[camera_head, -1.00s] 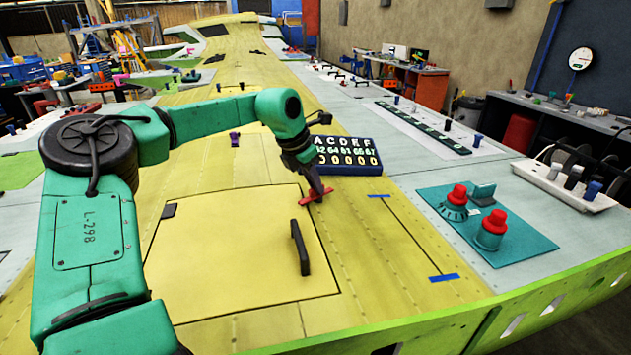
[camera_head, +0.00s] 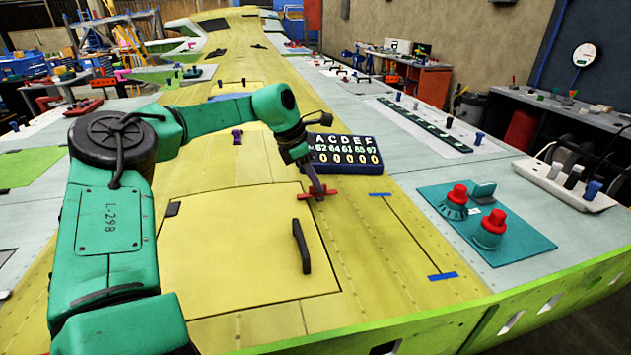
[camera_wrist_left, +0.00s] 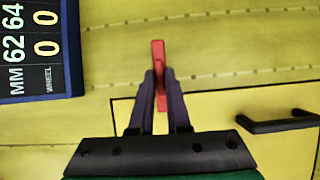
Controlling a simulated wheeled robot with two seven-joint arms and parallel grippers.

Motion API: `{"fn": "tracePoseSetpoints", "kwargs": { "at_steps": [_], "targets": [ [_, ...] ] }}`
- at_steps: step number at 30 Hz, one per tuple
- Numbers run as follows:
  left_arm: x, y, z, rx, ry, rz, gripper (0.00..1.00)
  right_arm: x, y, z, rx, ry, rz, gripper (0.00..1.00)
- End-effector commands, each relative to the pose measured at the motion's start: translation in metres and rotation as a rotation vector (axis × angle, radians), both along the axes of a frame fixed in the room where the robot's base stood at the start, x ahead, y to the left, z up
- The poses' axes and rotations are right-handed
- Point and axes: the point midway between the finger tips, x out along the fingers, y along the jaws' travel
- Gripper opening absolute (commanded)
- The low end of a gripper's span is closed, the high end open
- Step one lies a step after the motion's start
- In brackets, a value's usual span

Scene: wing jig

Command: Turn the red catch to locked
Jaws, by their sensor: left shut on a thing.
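The red catch (camera_head: 327,193) is a small flat bar on the yellow wing skin, at the upper right corner of the yellow panel. In the head view it lies nearly crosswise. It also shows in the left wrist view (camera_wrist_left: 158,55), pointing up and down the picture. My left gripper (camera_head: 319,194) reaches down onto the catch. In the left wrist view my purple fingers (camera_wrist_left: 160,88) stand on either side of the bar, shut on it. The fingers hide part of the catch. My right gripper is in neither view.
A dark number board (camera_head: 345,150) stands just behind the catch. A black handle (camera_head: 301,246) rises from the yellow panel (camera_head: 245,255) in front of it. A teal plate (camera_head: 520,243) with red knobs lies to the right.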

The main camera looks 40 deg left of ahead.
Motion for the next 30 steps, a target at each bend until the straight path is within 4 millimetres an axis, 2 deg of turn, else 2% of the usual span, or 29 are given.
{"fn": "tracePoseSetpoints", "kwargs": {
  "at_steps": [5,6,8,9,20,23,30],
  "targets": [
    [0.0,0.0,0.0,0.0,0.001,-0.002,0.0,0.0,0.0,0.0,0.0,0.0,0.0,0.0],
    [0.0,0.0,0.0,0.0,0.001,-0.002,0.19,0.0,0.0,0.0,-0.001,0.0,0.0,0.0],
    [0.0,0.0,0.0,0.0,0.001,-0.001,0.42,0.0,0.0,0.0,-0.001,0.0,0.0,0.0],
    [0.0,0.0,0.0,0.0,0.001,-0.001,0.45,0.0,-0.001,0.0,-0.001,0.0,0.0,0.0],
    [-0.002,0.001,0.005,0.001,-0.001,0.0,0.45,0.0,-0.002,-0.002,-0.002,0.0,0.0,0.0],
    [-0.006,0.005,0.021,0.002,-0.005,0.001,0.45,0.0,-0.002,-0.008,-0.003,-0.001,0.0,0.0],
    [-0.029,0.022,0.087,0.004,-0.004,0.003,0.45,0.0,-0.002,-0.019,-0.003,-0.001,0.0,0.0]
  ]
}}
